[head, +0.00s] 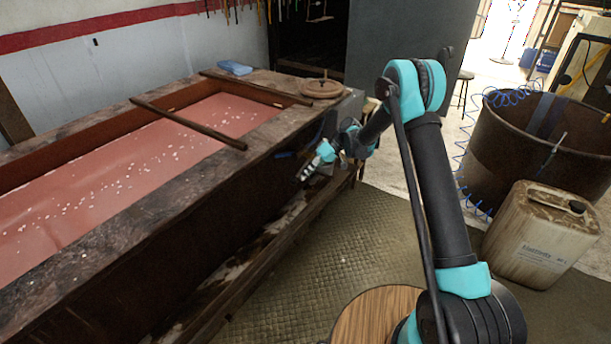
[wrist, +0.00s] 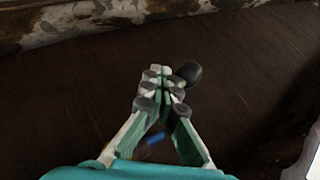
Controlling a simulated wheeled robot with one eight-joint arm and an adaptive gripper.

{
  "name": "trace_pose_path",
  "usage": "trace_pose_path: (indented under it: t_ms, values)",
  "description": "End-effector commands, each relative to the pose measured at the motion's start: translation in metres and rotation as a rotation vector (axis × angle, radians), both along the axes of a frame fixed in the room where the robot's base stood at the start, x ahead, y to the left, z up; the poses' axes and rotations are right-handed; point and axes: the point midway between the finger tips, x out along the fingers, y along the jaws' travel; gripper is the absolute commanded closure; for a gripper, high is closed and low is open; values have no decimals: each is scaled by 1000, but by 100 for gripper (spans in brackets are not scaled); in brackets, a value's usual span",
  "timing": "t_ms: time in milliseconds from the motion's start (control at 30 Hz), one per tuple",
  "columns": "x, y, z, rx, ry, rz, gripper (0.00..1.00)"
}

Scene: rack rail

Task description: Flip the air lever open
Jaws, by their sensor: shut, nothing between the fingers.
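My gripper (head: 306,175) is beside the dark outer side of the long tank, below its right rim. In the wrist view its fingers (wrist: 162,75) are together at the tips with nothing held. A dark rounded knob (wrist: 188,72) shows right beside the fingertips; I cannot tell whether they touch or whether it is part of the lever. A small blue piece (wrist: 155,138) shows between the finger bases. In the head view a small dark blue piece (head: 284,155), perhaps the air lever, sticks out on the tank's side left of my gripper. Its position is unclear.
The wooden tank (head: 75,262) holds pinkish liquid, with bars across its top. A round wooden lid (head: 322,88) and a blue block (head: 234,68) sit on its far rim. A dirty jerrycan (head: 540,235) and a rusty drum (head: 515,140) stand right. The matted floor between is clear.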

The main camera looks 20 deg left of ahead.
Motion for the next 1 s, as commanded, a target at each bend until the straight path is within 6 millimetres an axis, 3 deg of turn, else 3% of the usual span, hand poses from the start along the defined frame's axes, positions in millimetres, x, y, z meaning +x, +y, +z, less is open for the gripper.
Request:
trace_pose_path:
  t_ms: [1000]
  values:
    - [-2, 1, 5, 26, 67, -1, 100]
